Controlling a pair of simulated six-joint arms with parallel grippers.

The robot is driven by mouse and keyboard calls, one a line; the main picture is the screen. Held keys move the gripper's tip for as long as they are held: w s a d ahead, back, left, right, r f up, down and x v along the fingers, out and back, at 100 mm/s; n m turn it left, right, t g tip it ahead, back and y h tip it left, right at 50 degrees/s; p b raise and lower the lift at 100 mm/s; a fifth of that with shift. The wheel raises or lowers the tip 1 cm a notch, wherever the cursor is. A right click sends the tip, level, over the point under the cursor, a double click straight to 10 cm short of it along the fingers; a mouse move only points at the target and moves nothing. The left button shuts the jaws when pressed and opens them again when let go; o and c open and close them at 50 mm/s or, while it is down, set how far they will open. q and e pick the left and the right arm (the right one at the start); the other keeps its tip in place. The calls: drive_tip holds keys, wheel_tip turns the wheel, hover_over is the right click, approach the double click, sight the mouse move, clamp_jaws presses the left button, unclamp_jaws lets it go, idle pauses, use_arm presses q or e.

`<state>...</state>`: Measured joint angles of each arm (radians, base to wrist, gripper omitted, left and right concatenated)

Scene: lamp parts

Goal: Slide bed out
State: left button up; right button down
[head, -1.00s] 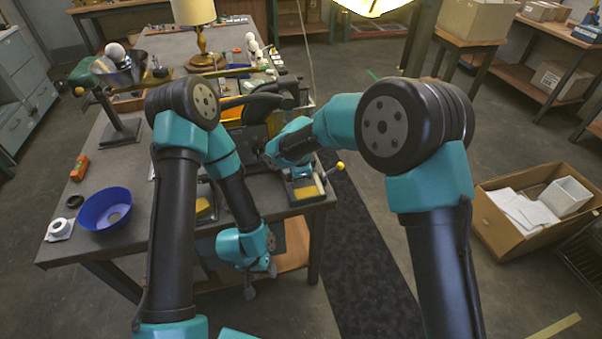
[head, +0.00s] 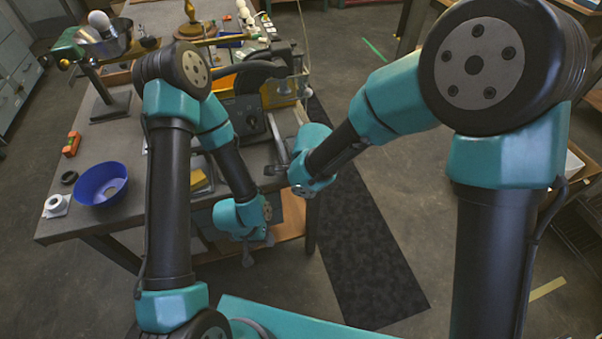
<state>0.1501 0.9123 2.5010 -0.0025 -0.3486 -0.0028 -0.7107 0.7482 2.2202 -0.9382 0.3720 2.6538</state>
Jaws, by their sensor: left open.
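A bench machine stands near the right edge of the workbench, with a dark front box (head: 243,117), a black curved arm above it and yellow sides. I cannot tell for certain which part is its bed; the area at its front right is mostly hidden by my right arm. My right gripper (head: 276,169) is at the table's right edge, in front of the machine. Its fingers are small and dark, and whether they touch anything is unclear. My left gripper (head: 259,251) hangs open and empty below the table's front edge, pointing down.
A blue bowl (head: 102,184), a white roll (head: 56,206) and an orange block (head: 71,144) lie on the workbench's left (head: 130,222). A yellow-topped pad (head: 198,178) lies behind my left arm. A dark mat (head: 365,255) covers clear floor to the right.

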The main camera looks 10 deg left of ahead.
drive_tip(key=shift+s+d+f, duration=0.1)
drive_tip(key=shift+s+d, duration=0.1)
drive_tip(key=shift+d, duration=0.1)
drive_tip(key=c, duration=1.1)
unclamp_jaws()
drive_tip(key=shift+c, duration=0.2)
wheel_tip(320, 180, up, 18)
drive_tip(key=s+d, duration=0.1)
drive_tip(key=s, duration=0.1)
drive_tip(key=shift+s+d+f, duration=0.15)
drive_tip(key=shift+s+f, duration=0.1)
drive_tip(key=shift+f, duration=0.1)
